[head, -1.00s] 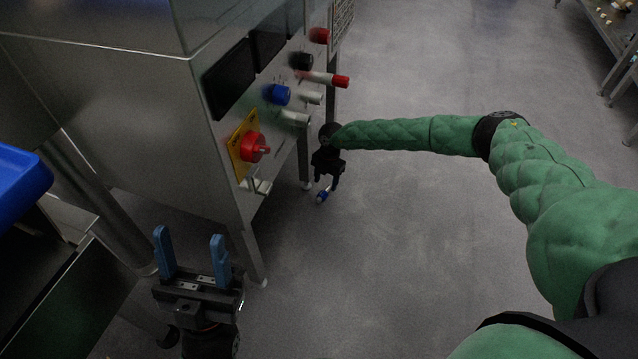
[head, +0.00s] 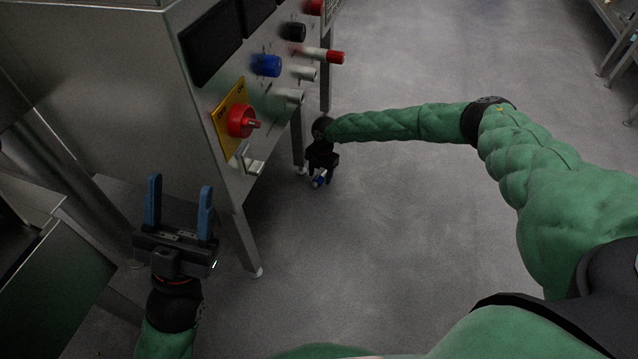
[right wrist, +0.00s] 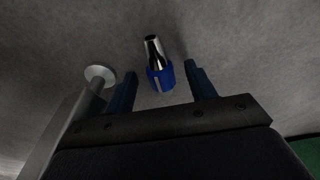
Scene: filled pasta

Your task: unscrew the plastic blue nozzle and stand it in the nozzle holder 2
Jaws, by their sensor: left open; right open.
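The blue nozzle (head: 319,181) shows against the floor at my right gripper (head: 322,173), beside the steel machine. In the right wrist view the nozzle (right wrist: 158,72) has a blue collar and a shiny metal tip pointing away. My right gripper (right wrist: 161,70) is open, with one dark blue finger on each side of the nozzle, apparently apart from it. I cannot tell whether the nozzle lies on the floor or is fixed to something. My left gripper (head: 180,182) is open and empty, blue fingers up, at the lower left. I cannot make out nozzle holder 2.
The steel machine (head: 100,85) stands at the left. Its panel carries a red switch (head: 241,121) on a yellow plate, a blue knob (head: 266,65) and several other knobs. A machine leg's foot (right wrist: 100,75) is left of the nozzle. The floor (head: 400,240) ahead is clear.

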